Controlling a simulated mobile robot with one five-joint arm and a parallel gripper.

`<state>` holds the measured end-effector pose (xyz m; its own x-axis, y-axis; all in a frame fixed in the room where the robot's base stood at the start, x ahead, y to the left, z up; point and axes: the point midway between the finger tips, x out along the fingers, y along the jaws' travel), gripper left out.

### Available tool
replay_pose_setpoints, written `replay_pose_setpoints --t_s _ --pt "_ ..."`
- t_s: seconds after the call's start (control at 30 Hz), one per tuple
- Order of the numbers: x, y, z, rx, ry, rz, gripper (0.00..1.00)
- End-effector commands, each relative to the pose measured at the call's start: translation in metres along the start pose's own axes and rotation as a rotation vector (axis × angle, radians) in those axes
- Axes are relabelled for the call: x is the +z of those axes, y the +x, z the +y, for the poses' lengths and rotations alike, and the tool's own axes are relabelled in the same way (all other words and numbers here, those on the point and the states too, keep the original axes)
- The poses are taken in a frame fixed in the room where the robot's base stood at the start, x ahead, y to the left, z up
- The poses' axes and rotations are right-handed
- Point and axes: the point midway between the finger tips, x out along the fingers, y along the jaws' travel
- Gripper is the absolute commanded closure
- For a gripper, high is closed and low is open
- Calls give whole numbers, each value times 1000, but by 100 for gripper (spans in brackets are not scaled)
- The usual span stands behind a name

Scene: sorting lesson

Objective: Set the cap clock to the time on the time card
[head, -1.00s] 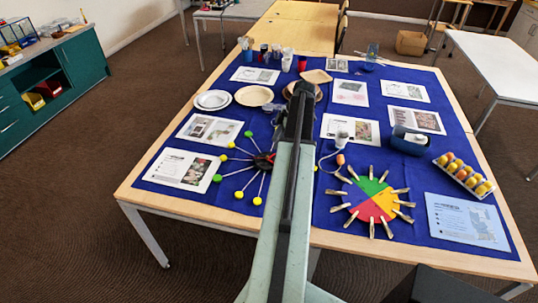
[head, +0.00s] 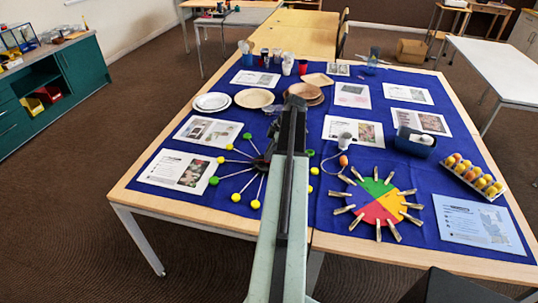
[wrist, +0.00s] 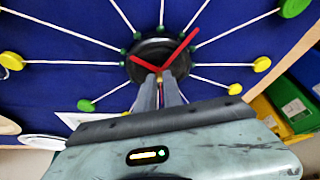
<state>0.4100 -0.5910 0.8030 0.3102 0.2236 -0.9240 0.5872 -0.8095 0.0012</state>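The cap clock has a black round hub (wrist: 155,48) with two red hands (wrist: 178,50) and white spokes ending in yellow and green caps. In the wrist view one hand points to the upper right and the other to the left. In the head view my arm hides the clock's middle; its caps (head: 236,197) show on the left. My gripper (wrist: 160,77) is at the hub's near edge, its fingers close together near where the hands meet. A small brownish spot shows between the fingertips; I cannot tell whether they grip it. I cannot tell which printed sheet is the time card.
The table has a blue cloth (head: 325,222). A coloured wheel with clothespins (head: 379,201), a light blue card (head: 478,223) and an egg tray (head: 470,177) lie right of my arm. Printed sheets (head: 176,171), plates (head: 212,102) and cups stand around the clock.

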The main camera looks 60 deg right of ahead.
Motion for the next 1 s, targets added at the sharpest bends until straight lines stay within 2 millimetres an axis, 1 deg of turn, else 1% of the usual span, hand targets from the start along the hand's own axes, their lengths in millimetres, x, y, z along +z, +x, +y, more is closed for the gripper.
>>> replay_pose_setpoints --t_s 0.23,1.0 --pt "5 -2 4 1 7 0 100" --pt "4 -2 4 27 66 1 100"
